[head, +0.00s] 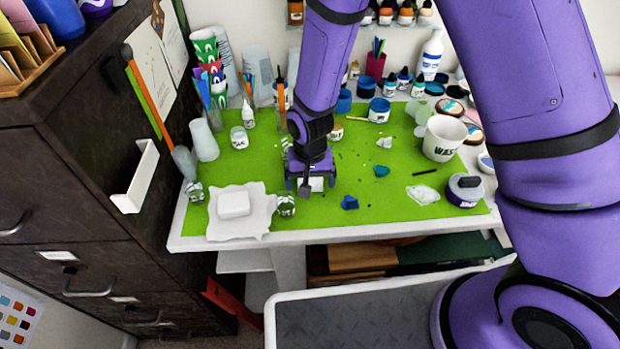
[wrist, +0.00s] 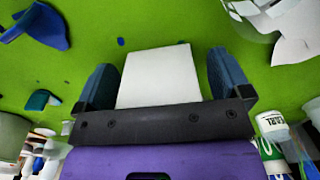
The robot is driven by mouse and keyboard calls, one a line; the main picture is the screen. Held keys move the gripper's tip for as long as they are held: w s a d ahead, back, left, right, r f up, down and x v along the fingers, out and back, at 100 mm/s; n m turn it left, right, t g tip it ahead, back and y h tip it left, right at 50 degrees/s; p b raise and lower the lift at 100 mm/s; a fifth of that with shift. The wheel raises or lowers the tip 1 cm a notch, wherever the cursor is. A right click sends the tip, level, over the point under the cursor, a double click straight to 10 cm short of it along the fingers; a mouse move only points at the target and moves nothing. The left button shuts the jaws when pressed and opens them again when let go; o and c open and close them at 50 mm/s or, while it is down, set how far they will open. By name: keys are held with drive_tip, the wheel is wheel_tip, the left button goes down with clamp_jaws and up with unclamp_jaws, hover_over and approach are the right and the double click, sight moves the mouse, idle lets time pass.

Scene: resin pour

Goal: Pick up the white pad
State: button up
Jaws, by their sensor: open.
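A white pad (wrist: 160,78) lies on the green mat, as a pale rectangle between the two dark blue fingers of my gripper (wrist: 165,84) in the wrist view. My gripper is open, one finger on each side of the pad, and green mat shows between the pad and the fingers. In the head view my gripper (head: 312,187) is low over the mat near its front edge. Part of the pad (head: 317,184) shows there beside the fingers; the rest is hidden behind my gripper.
A white tray (head: 218,229) with a white block (head: 234,204) and a glass jar (head: 286,205) stand left of my gripper. Blue (head: 350,202) and teal (head: 381,171) pieces lie to the right. A white WASTE cup (head: 444,138) stands further right. A dark cabinet (head: 75,190) borders the left.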

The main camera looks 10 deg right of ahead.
drive_tip(key=c, duration=1)
drive_tip(key=shift+r, duration=0.1)
drive_tip(key=shift+c, duration=0.2)
wheel_tip(320, 180, up, 10)
drive_tip(key=shift+f, duration=0.1)
